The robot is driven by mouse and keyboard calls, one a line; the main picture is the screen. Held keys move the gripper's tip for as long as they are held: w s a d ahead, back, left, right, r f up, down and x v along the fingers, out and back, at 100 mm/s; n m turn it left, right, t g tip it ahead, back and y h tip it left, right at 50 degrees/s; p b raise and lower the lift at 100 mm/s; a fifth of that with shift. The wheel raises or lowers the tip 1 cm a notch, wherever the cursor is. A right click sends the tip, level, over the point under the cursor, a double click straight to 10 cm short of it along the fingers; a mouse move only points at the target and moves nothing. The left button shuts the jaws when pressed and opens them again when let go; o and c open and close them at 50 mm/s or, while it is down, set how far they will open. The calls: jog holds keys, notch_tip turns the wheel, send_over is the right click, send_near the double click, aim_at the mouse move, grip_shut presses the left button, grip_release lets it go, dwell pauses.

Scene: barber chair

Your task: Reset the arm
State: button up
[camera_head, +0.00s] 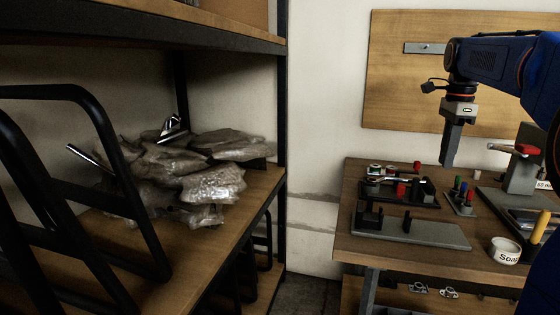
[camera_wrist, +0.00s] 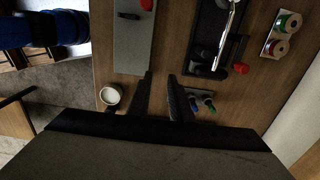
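My gripper (camera_head: 450,163) hangs from my blue arm at the upper right of the head view. It points down and is held above the workbench (camera_head: 349,210), touching nothing that I can see. In the wrist view the two dark fingers of my gripper (camera_wrist: 160,75) stand apart, with only bare wood showing between them. The gripper is open and empty.
On the bench are a grey plate (camera_head: 440,234), a black tray (camera_head: 424,199) with a chrome tool, a colored-handle rack (camera_head: 462,209) and a soap cup (camera_head: 506,256). A shelf (camera_head: 246,205) with plastic-wrapped parts (camera_head: 210,185) stands left. A wooden board (camera_head: 400,85) is behind.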

jog(key=s+a+f+n+t, duration=0.1)
jog(key=s+a+f+n, duration=0.45)
jog(key=s, duration=0.25)
jog(key=s+a+f+n+t, duration=0.1)
jog(key=s+a+f+n, duration=0.4)
jog(key=s, duration=0.4)
jog(key=s+a+f+n+t, duration=0.1)
jog(key=s+a+f+n, duration=0.1)
jog(key=s+f+n, duration=0.3)
jog(key=s+a+f+n+t, duration=0.1)
jog(key=s+a+f+n, duration=0.2)
jog(key=s+f+n, duration=0.2)
jog(key=s+f, duration=0.3)
jog(key=f, duration=0.1)
jog(key=shift+s+a+n+t, duration=0.15)
jog(key=shift+s+n+t, duration=0.2)
jog(key=shift+s+t, duration=0.05)
jog(key=shift+r, duration=0.1)
